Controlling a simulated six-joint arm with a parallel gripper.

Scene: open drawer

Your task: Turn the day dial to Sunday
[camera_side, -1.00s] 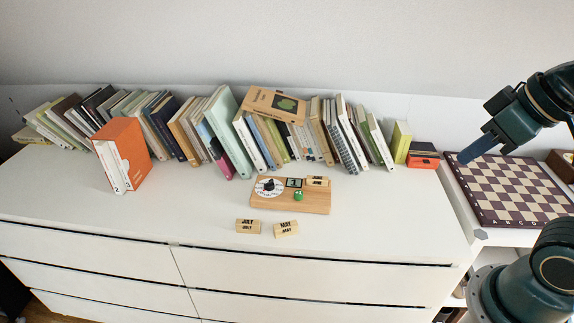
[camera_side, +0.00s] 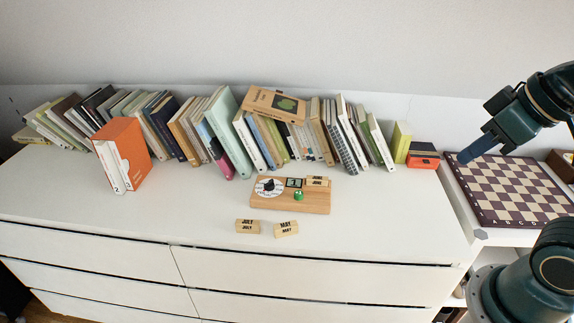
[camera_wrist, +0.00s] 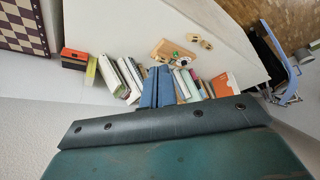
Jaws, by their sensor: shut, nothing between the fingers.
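The day dial (camera_side: 270,187) is a round white disc with a black pointer, on the left of a wooden calendar board (camera_side: 290,207) on the white dresser. Its lettering is too small to read. The board also carries a small dark number window, a green knob (camera_side: 299,195) and a month block (camera_side: 317,181).
Loose blocks reading JULY (camera_side: 248,226) and MAY (camera_side: 286,229) lie in front of the board. A row of books (camera_side: 230,130) stands behind it, with an orange-cased set (camera_side: 138,150) at left. The dresser top between calendar and chessboard (camera_side: 515,190) is clear.

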